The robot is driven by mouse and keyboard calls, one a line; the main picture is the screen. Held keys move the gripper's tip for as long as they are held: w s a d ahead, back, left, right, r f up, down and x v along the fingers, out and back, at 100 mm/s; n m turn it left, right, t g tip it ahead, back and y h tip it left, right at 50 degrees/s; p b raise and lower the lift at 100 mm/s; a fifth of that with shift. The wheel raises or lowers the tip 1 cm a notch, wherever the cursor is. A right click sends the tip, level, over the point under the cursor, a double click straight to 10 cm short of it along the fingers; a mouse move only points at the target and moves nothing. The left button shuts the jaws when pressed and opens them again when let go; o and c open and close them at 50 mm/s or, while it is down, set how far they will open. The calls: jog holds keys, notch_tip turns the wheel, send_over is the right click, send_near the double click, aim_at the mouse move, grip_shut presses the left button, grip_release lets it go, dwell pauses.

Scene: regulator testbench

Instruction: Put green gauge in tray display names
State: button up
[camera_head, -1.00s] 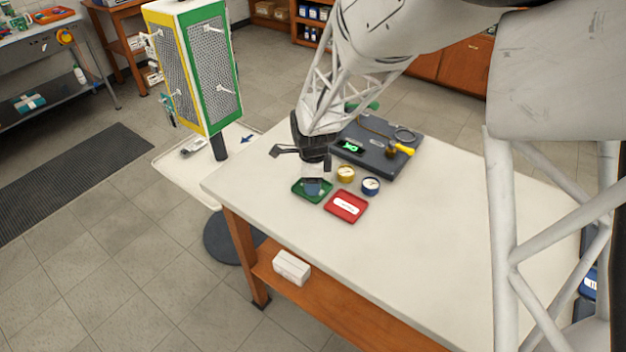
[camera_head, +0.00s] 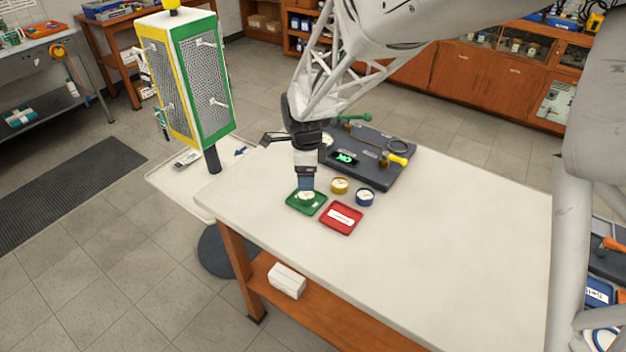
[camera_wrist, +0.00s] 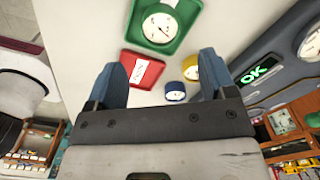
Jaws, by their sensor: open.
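A white-faced round gauge (camera_head: 306,195) lies in the green tray (camera_head: 293,202) on the table. In the wrist view the gauge (camera_wrist: 161,27) sits face up inside the tray's rim (camera_wrist: 133,12). Its body colour is hard to tell there. My gripper (camera_head: 306,186) is over the green tray in the head view, pointing down. In the wrist view my gripper (camera_wrist: 164,72) has its two blue fingers wide apart with nothing between them, and the gauge lies beyond the fingertips.
A red tray (camera_head: 341,218) with a white label is beside the green one. A yellow gauge (camera_head: 340,186) and a blue gauge (camera_head: 365,197) stand nearby. Behind them is a dark test unit (camera_head: 375,172) with a green OK display (camera_head: 345,158). The table's right side is clear.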

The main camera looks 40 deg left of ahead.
aim_at(308, 194)
jog(key=shift+r, duration=2.35)
jog(key=w+d+r+n+t, duration=0.15)
jog(key=d+r, duration=0.45)
jog(key=d, duration=1)
jog(key=d+r+n+g, duration=0.1)
jog(key=d+r+n, duration=0.3)
jog(key=d, duration=1.2)
jog(key=s+d+r+n+t, duration=0.1)
jog(key=s+d+n, duration=0.1)
jog(key=s+d, duration=0.6)
jog(key=s+d+r+n+t, duration=0.1)
jog(key=s+d+n, duration=0.2)
jog(key=s+d, duration=0.6)
jog(key=d, duration=0.8)
jog(key=shift+s, duration=0.15)
jog(key=shift+d+n, duration=0.1)
jog(key=shift+n, duration=0.15)
